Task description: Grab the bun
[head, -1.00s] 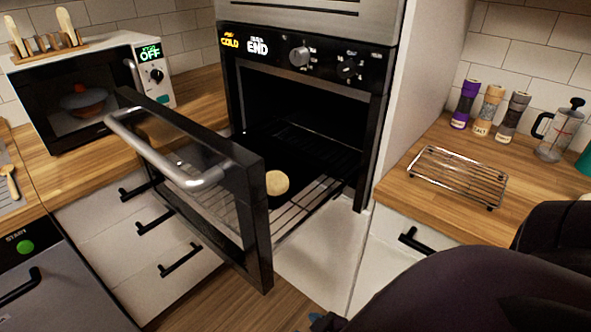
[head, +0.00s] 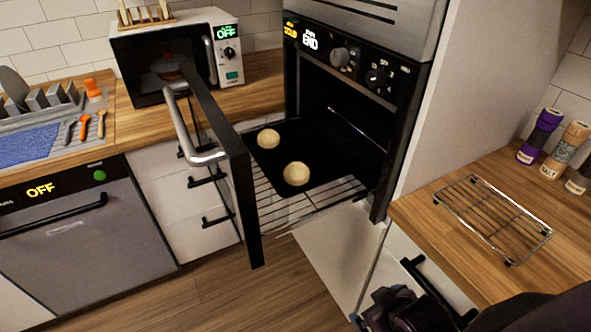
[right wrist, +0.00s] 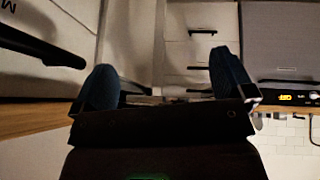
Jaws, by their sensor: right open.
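Two round pale buns sit on a black baking tray (head: 262,165) in the open oven: one bun (head: 268,138) farther back on the left, the other bun (head: 296,173) nearer the front. The tray rests on the oven's wire rack (head: 320,194), which reaches out past the opening. My right gripper (right wrist: 162,88) is open and empty, with its two blue fingertips apart in the right wrist view. In the head view its dark body shows at the bottom edge, below and right of the oven, away from the buns. My left gripper is out of view.
The oven door (head: 235,185) hangs open to the left of the rack. A wire cooling rack (head: 490,215) lies on the right counter near several shakers.

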